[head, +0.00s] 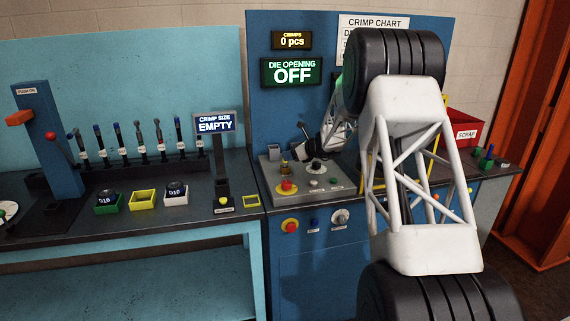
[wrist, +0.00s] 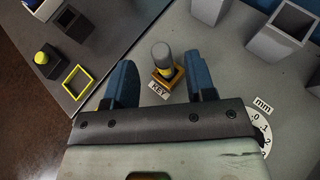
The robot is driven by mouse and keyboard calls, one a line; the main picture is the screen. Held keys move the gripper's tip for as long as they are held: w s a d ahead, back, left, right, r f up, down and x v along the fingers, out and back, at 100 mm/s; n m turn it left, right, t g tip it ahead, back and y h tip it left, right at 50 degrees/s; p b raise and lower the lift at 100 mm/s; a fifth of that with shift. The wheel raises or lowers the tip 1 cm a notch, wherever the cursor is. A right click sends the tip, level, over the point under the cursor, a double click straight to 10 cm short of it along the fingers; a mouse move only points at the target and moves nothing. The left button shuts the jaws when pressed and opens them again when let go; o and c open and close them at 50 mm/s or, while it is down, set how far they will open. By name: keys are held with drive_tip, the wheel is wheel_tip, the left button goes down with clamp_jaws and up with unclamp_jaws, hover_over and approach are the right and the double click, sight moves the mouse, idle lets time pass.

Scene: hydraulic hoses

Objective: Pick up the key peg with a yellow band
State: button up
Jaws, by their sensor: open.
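The key peg (wrist: 161,54) has a grey body and a yellow band near its base. It stands in a small yellow-edged socket (wrist: 176,82) with a KEY label in front. In the head view the peg (head: 284,166) is small, at the left of the grey control panel. My gripper (wrist: 160,73) is open, one blue finger on each side of the peg, with a gap showing on both sides. How far the fingertips are above the socket I cannot tell. In the head view my gripper (head: 305,147) is small and dark, close to the peg and partly hidden by my arm.
A red mushroom button (head: 287,186) and a dark knob (head: 315,166) share the panel. Grey square tubes (wrist: 282,32) and a mm dial (wrist: 262,128) are to the right in the wrist view. The CRIMP SIZE sign (head: 215,124) stands left of the panel.

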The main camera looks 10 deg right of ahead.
drive_tip(key=shift+x, duration=2.6)
drive_tip(key=shift+w, duration=0.1)
drive_tip(key=shift+d+r, duration=0.1)
clamp_jaws()
drive_tip(key=shift+r, duration=0.1)
